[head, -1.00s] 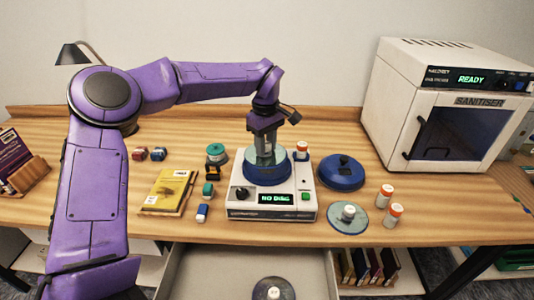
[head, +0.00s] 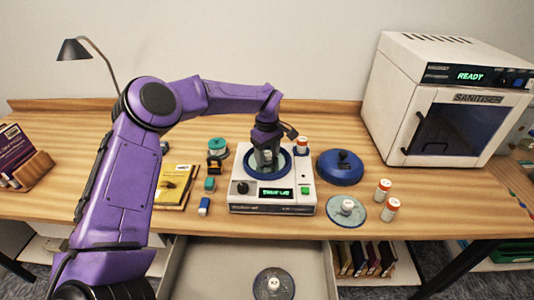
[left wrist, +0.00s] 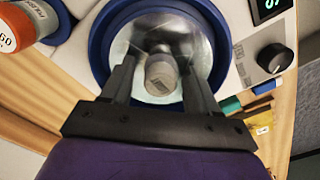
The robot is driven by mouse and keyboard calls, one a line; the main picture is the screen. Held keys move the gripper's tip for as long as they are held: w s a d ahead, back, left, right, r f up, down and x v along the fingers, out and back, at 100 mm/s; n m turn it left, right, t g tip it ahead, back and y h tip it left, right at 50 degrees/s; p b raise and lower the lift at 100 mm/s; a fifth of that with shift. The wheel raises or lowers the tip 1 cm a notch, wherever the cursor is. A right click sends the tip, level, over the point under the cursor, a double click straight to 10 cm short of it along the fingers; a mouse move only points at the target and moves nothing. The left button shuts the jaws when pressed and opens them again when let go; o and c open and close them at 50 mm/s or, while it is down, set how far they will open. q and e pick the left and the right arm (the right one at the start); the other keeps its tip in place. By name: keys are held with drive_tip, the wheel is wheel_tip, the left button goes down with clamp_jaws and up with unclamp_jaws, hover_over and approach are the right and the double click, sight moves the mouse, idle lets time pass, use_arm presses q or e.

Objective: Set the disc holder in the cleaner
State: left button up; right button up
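The cleaner (head: 272,207) is a white box with a round blue bowl on top, a black knob and a green-lit display that seems to read "SHUT LID". The disc holder (left wrist: 160,75), a pale hub, stands in the middle of a shiny disc inside the blue bowl (left wrist: 98,50). My left gripper (head: 266,160) points down over the bowl. In the left wrist view its fingers stand on either side of the hub, with small gaps, so it looks open. The cleaner's blue lid (head: 340,170) lies on the table to the right. My right gripper is not in view.
A disc with a white hub (head: 346,208) lies right of the cleaner; another lies in the open drawer (head: 273,284). Orange-capped bottles (head: 391,208) stand further right. The white sanitiser (head: 440,110) stands behind them. A yellow book (head: 175,186) lies left.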

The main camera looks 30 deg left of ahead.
sight(267, 153)
use_arm(q)
wheel_tip(267, 153, up, 12)
drive_tip(key=b, duration=0.1)
drive_tip(key=shift+r, duration=0.15)
idle(0.3)
